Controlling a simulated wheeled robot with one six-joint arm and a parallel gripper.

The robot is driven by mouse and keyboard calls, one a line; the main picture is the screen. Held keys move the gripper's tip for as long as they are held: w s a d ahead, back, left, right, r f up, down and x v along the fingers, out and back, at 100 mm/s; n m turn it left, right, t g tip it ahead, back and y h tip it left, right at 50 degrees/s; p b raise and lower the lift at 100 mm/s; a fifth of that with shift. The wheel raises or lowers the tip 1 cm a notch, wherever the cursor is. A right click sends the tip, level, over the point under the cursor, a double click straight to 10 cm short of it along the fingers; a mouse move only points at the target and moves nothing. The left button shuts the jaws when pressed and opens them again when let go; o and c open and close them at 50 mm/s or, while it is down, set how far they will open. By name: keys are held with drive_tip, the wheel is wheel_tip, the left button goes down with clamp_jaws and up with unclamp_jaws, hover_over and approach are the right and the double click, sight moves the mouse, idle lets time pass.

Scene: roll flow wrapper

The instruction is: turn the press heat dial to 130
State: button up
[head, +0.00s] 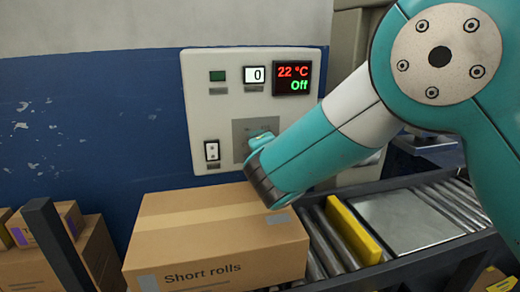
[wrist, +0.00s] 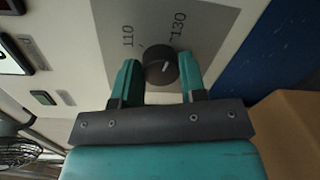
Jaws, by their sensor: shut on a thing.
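The heat dial (wrist: 161,64) is a dark round knob on a grey plate (wrist: 205,22). In the wrist view, 110 is printed at its upper left and 130 at its upper right. A short pale line on the dial slants up to the right; its exact reading is too small to tell. My gripper (wrist: 158,68) is shut on the dial, one teal finger on each side. In the head view my gripper (head: 260,142) is at the grey plate (head: 240,131), and the dial is hidden behind it.
The white panel (head: 230,108) has a display (head: 292,78) reading 22 °C and Off, a counter (head: 254,75) showing 0, a dark green button (head: 217,76) and a switch (head: 212,151). A "Short rolls" carton (head: 215,235) stands below. A roller conveyor (head: 318,240) lies at right.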

drive_tip(key=shift+f+m, duration=0.1)
drive_tip(key=shift+m, duration=0.5)
drive_tip(key=shift+b, duration=0.3)
drive_tip(key=o, duration=0.9)
drive_tip(key=b+v, duration=0.4)
drive_tip(key=v, duration=1.2)
drive_tip(key=shift+s+d, duration=0.3)
drive_tip(key=shift+s, duration=0.35)
drive_tip(key=shift+s, duration=0.1)
